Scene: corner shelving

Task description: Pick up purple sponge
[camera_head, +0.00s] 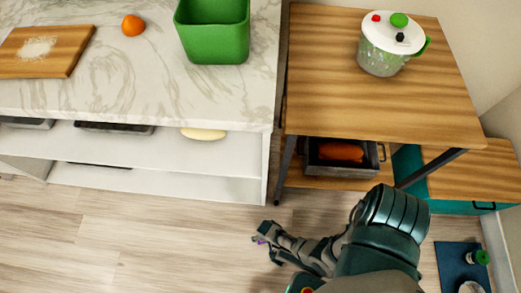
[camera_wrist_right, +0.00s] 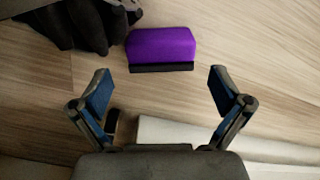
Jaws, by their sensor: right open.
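The purple sponge (camera_wrist_right: 161,45) with a dark strip along its near edge shows in the right wrist view, on the wood-look floor, ahead of the fingertips. My right gripper (camera_wrist_right: 159,84) is open and empty, its fingers spread on either side, with a gap between them and the sponge. In the head view my right gripper (camera_head: 266,243) is low over the floor in front of the shelving. Only a tiny purple speck shows beside its fingers there, too small to identify. My left gripper is in neither view.
A white marble-topped shelf unit (camera_head: 235,190) stands at left, bearing a green bin (camera_head: 215,57), an orange (camera_head: 132,25) and a cutting board (camera_head: 70,58). A wooden table (camera_head: 420,105) with a lidded pot (camera_head: 381,62) stands at right. Floor left of the gripper is clear.

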